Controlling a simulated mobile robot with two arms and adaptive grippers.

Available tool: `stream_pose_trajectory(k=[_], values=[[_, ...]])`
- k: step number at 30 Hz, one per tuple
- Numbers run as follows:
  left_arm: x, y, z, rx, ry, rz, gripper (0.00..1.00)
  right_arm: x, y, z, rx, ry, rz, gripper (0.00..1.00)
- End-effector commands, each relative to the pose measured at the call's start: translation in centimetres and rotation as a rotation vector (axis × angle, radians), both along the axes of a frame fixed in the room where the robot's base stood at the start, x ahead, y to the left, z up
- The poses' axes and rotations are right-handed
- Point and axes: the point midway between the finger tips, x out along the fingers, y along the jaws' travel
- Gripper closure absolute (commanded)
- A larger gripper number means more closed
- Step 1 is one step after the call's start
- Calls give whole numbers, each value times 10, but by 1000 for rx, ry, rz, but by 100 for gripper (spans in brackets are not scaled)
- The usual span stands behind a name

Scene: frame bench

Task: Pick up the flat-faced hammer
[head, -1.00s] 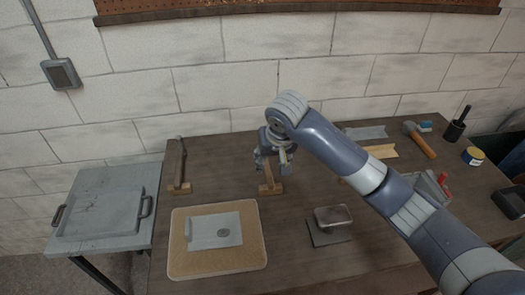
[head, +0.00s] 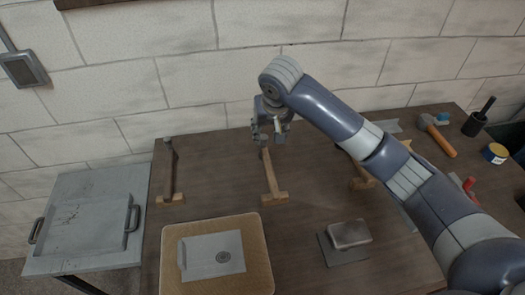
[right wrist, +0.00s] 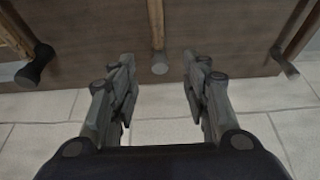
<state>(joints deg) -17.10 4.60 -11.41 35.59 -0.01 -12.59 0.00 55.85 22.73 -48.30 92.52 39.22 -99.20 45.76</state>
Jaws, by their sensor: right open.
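Three long tools rest on wooden stands along the back of the bench. The middle one (head: 267,164) ends in a pale round face in the right wrist view (right wrist: 160,67). I cannot tell for certain which is the flat-faced hammer. My right gripper (head: 268,137) is open at the middle tool's far end, its fingers apart on either side in the wrist view (right wrist: 160,75).
Another hammer (head: 438,136), a dark holder (head: 475,124) and a blue-yellow tin (head: 494,153) are at right. The white brick wall (head: 180,60) stands close behind the bench.

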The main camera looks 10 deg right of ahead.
Motion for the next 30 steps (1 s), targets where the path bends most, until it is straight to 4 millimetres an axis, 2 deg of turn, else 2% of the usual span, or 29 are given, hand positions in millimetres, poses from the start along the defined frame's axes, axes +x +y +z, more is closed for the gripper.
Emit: stream_pose_trajectory(k=[1,17,23,30], values=[[-1,0,-9,0,1,0,60,0,0,-9,0,0,0,57],[-7,0,-67,1,10,-1,60,0,0,-66,1,0,0,57],[-4,0,-66,0,6,-1,60,3,0,-77,0,3,-1,57],[-3,0,-59,0,3,-1,60,16,0,-110,0,2,0,57]])
